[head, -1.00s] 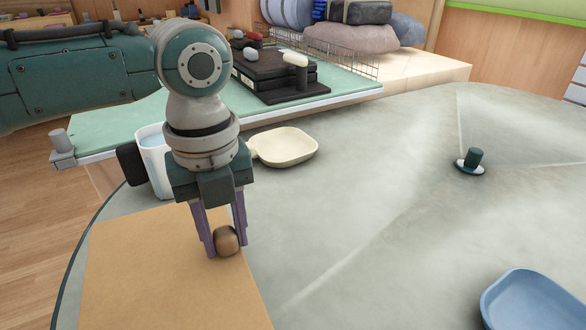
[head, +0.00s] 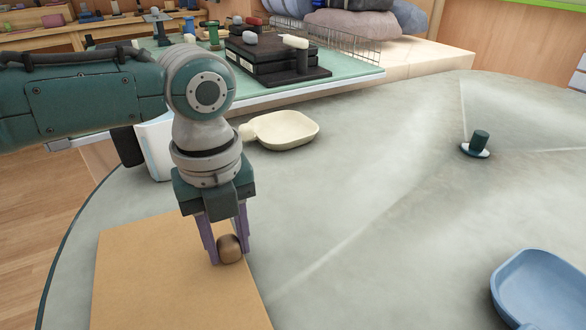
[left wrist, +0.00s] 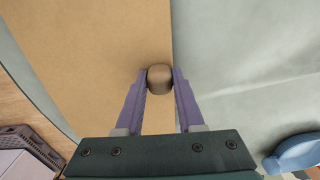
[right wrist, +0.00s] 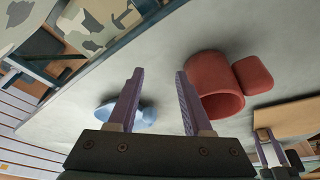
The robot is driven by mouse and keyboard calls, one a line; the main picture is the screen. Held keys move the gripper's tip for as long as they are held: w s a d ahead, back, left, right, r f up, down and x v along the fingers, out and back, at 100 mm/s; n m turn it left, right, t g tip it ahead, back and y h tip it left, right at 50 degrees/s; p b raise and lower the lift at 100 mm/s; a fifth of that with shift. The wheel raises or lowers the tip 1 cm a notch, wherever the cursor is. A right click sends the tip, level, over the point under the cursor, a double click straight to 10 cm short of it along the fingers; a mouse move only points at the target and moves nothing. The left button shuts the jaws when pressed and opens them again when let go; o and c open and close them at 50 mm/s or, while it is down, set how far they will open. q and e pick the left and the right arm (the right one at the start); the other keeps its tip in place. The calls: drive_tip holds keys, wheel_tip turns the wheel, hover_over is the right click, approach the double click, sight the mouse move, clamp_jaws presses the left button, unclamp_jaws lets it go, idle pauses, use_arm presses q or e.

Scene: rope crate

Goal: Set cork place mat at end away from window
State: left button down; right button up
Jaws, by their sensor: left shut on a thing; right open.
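The flat tan cork place mat (head: 165,275) lies at the left of the round grey table, its near part cut off by the picture's lower edge. A round brown knob (head: 229,249) sits by the mat's right edge. My left gripper (head: 227,256) is shut on this knob; the left wrist view shows the knob (left wrist: 160,79) between the purple fingers, over the mat (left wrist: 100,60). I cannot tell whether the mat touches the table all over. In the right wrist view, my right gripper (right wrist: 158,75) is open and empty. The mat (right wrist: 290,118) shows there at the right.
A cream dish (head: 287,129) lies beyond my left gripper, beside a white container (head: 158,150). A blue dish (head: 538,290) is at the near right, and a dark green peg (head: 479,142) at the far right. The right wrist view shows a red mug (right wrist: 215,88). The table's middle is clear.

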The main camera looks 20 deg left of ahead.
use_arm(q)
drive_tip(key=shift+f+b, duration=0.4)
drive_tip(key=shift+f, duration=0.1)
use_arm(e)
drive_tip(key=shift+f, duration=0.4)
use_arm(q)
drive_tip(key=shift+c, duration=2.2)
unclamp_jaws()
wheel_tip(320, 180, up, 9)
drive_tip(key=p, duration=0.3)
drive_tip(key=shift+r, duration=0.5)
use_arm(e)
drive_tip(key=shift+r, duration=1.65)
